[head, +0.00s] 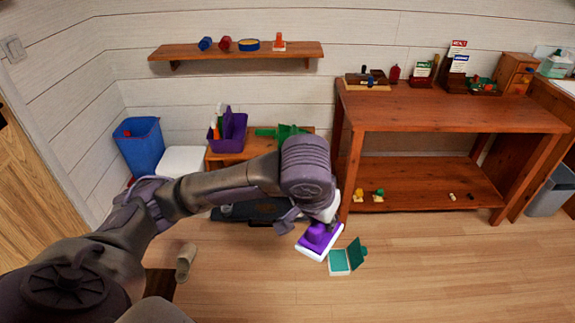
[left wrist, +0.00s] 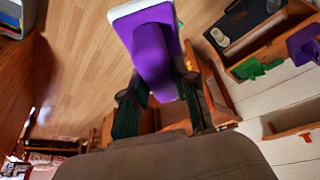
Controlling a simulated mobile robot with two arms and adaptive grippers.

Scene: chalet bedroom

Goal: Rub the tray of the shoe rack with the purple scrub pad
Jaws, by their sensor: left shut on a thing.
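The purple scrub pad (head: 319,238), with a purple grip on a white base, is held tilted by my left gripper (head: 305,214) in front of the shoe rack. In the left wrist view my left gripper (left wrist: 162,98) is shut on the pad's purple grip (left wrist: 152,55). The dark tray (head: 262,211) lies low at the shoe rack (head: 222,157), partly hidden behind my arm. The dark tray also shows in the left wrist view (left wrist: 240,18), apart from the pad, with a pale object on it. My right gripper is out of view.
A teal open box (head: 339,262) lies on the floor beside the pad. A wooden table (head: 440,106) with a lower shelf stands right. A purple caddy (head: 236,128) sits on the rack. A blue bin (head: 141,148) and a beige slipper (head: 185,262) are left. The right foreground floor is clear.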

